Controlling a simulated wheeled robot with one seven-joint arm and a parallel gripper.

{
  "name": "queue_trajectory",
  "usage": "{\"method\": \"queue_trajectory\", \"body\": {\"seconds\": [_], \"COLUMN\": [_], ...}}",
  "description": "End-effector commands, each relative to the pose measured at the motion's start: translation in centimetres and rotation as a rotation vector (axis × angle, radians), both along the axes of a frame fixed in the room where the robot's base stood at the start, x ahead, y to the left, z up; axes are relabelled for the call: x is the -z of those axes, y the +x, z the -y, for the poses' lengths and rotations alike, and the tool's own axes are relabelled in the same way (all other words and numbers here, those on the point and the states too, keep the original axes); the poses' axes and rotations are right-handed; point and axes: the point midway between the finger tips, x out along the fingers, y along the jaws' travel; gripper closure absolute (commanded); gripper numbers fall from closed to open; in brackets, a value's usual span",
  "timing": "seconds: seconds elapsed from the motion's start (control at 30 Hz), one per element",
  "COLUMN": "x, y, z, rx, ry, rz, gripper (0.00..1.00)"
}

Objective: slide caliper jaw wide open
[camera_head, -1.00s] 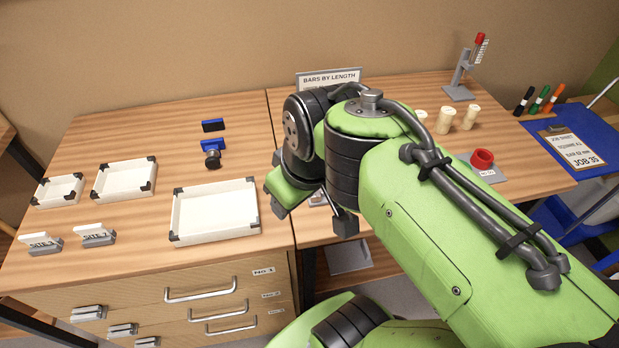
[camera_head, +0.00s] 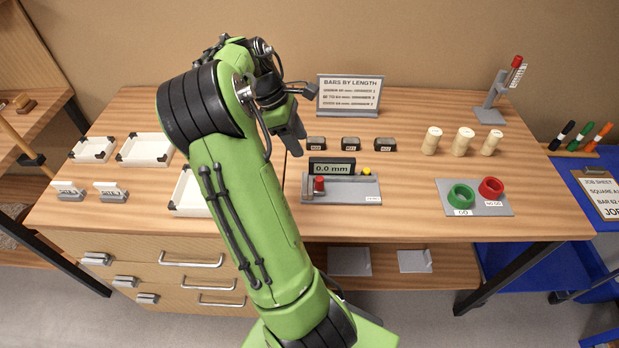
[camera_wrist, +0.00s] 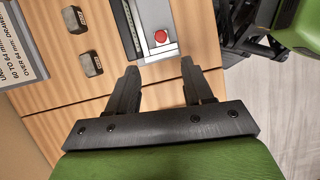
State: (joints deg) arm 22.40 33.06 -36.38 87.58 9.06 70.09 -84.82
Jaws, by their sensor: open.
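The caliper (camera_head: 345,192) is a grey base on the right-hand table, with a dark display reading 0.0 mm. A red knob (camera_head: 319,184) stands at its left end and a small yellow part (camera_head: 367,171) at its right. In the wrist view the red knob (camera_wrist: 161,37) lies just beyond the fingertips, and part of the caliper (camera_wrist: 134,28) runs out of the top edge. My gripper (camera_head: 297,148) is open and empty, above and to the upper left of the caliper. It also shows in the wrist view (camera_wrist: 160,66), its two fingers apart and clear of the knob.
Several dark bars (camera_head: 351,143) lie behind the caliper, before a sign (camera_head: 349,95). A green ring (camera_head: 461,197) and a red ring (camera_head: 491,187) sit on a grey plate to the right. My arm partly hides a white tray (camera_head: 184,200).

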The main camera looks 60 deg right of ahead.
Motion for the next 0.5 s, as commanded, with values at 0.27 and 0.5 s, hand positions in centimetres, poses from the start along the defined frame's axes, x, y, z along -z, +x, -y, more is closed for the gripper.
{"method": "queue_trajectory", "body": {"seconds": [0.27, 0.5], "x": [6.6, 11.8], "y": [-2.5, -4.5], "z": [0.8, 1.5], "rx": [0.005, 0.003], "ry": [0.004, 0.004], "rz": [-0.002, -0.001], "gripper": [0.49, 0.49]}}
